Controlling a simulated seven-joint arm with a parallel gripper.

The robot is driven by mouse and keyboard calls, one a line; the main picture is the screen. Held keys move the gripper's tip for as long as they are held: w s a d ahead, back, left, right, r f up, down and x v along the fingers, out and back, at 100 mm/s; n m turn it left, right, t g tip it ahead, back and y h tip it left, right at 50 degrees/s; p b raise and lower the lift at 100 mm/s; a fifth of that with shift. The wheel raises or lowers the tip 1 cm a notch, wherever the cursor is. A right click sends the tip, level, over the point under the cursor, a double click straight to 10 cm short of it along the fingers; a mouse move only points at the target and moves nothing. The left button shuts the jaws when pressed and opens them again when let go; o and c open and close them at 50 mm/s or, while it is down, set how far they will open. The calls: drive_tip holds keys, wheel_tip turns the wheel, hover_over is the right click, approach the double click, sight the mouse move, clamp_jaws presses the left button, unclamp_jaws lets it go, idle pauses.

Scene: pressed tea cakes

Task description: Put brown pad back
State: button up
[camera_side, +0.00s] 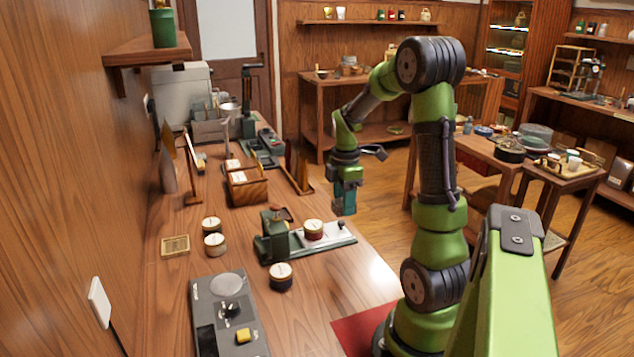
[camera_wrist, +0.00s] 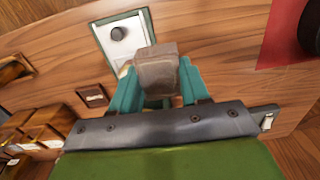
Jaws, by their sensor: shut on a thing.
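My gripper (camera_side: 345,207) hangs above the right part of the bench, behind the far end of the press. In the wrist view my gripper (camera_wrist: 158,88) has its teal fingers on both sides of a brown-grey block, the brown pad (camera_wrist: 156,68), and is shut on it. The pad cannot be made out in the side view. A small dark brown square holder (camera_wrist: 92,95) lies on the bench left of the pad in the wrist view. A dark brown piece (camera_side: 284,213) shows behind the press in the side view; I cannot tell if it is the same holder.
The green press (camera_side: 272,240) has a pale slide plate with a dark knob (camera_side: 341,224); this knob (camera_wrist: 117,33) also shows in the wrist view. Several round tins stand near it, one (camera_side: 280,277) in front. A wooden box (camera_side: 247,188) and a small tray (camera_side: 175,245) stand left.

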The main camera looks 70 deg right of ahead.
hover_over(355, 262)
wheel_tip(355, 262, down, 3)
wheel_tip(355, 262, down, 5)
drive_tip(key=shift+a+r, duration=0.1)
drive_tip(key=shift+f, duration=2)
drive_tip(key=o, duration=0.9)
drive_tip(key=shift+f, duration=0.1)
drive_tip(key=shift+o, duration=0.2)
